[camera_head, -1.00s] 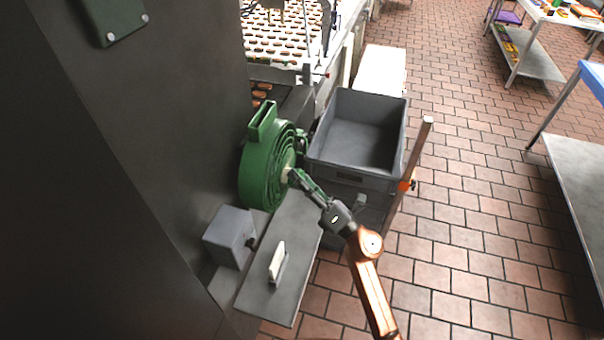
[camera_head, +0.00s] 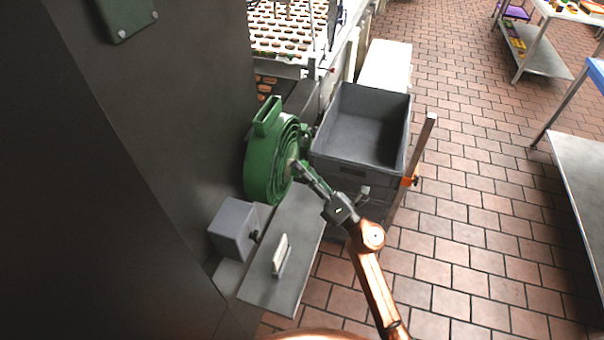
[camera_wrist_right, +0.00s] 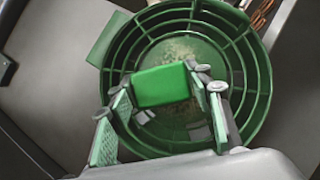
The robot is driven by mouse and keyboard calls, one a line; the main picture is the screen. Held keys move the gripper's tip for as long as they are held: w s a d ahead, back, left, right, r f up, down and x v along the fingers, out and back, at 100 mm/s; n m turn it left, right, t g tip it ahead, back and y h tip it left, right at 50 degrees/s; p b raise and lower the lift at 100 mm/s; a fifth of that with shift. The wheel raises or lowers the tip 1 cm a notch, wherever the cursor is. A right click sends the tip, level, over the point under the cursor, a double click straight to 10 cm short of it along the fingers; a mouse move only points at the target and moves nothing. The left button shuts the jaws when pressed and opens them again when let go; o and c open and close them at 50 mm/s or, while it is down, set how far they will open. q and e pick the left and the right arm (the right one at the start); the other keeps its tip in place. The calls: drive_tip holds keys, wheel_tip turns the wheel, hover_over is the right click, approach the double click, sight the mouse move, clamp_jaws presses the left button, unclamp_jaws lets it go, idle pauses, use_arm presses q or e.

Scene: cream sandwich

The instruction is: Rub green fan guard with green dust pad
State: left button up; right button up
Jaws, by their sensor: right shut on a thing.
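The green fan (camera_head: 264,158) stands beside the dark wall, its round ringed guard (camera_head: 287,150) facing right. In the right wrist view the guard (camera_wrist_right: 245,85) fills the upper middle, with a pale dusty patch (camera_wrist_right: 175,50) near its centre. My right gripper (camera_head: 297,166) is at the guard's face in the head view. In the wrist view the right gripper (camera_wrist_right: 163,100) is shut on the green dust pad (camera_wrist_right: 162,86). The pad is in front of the guard's middle; I cannot tell whether it touches. My left gripper is not in view.
A grey crate (camera_head: 321,135) stands just right of the fan. A steel shelf (camera_head: 262,285) below holds a white-handled tool (camera_head: 281,254). A grey box (camera_head: 232,228) sits by the wall. Tiled floor (camera_head: 470,230) at the right is open.

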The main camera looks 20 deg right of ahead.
drive_tip(key=shift+w+d+b, duration=0.25)
drive_tip(key=shift+w+d, duration=0.35)
drive_tip(key=shift+w, duration=0.25)
drive_tip(key=shift+w+d+b, duration=0.25)
drive_tip(key=shift+w+d, duration=0.35)
drive_tip(key=shift+w, duration=0.25)
drive_tip(key=shift+w+d+b, duration=0.25)
drive_tip(key=shift+w+d, duration=0.1)
drive_tip(key=shift+w, duration=0.25)
drive_tip(key=shift+w+d+b, duration=0.25)
drive_tip(key=shift+w+d, duration=0.1)
drive_tip(key=shift+w, duration=0.25)
drive_tip(key=shift+s+d, duration=0.1)
drive_tip(key=shift+s+d, duration=0.55)
drive_tip(key=shift+d, duration=0.25)
drive_tip(key=shift+s+d, duration=0.5)
drive_tip(key=shift+d, duration=0.25)
drive_tip(key=shift+s+d, duration=0.55)
drive_tip(key=shift+d, duration=0.25)
drive_tip(key=shift+s+d, duration=0.4)
drive_tip(key=shift+d, duration=0.25)
drive_tip(key=shift+s+d, duration=0.4)
drive_tip(key=shift+d, duration=0.2)
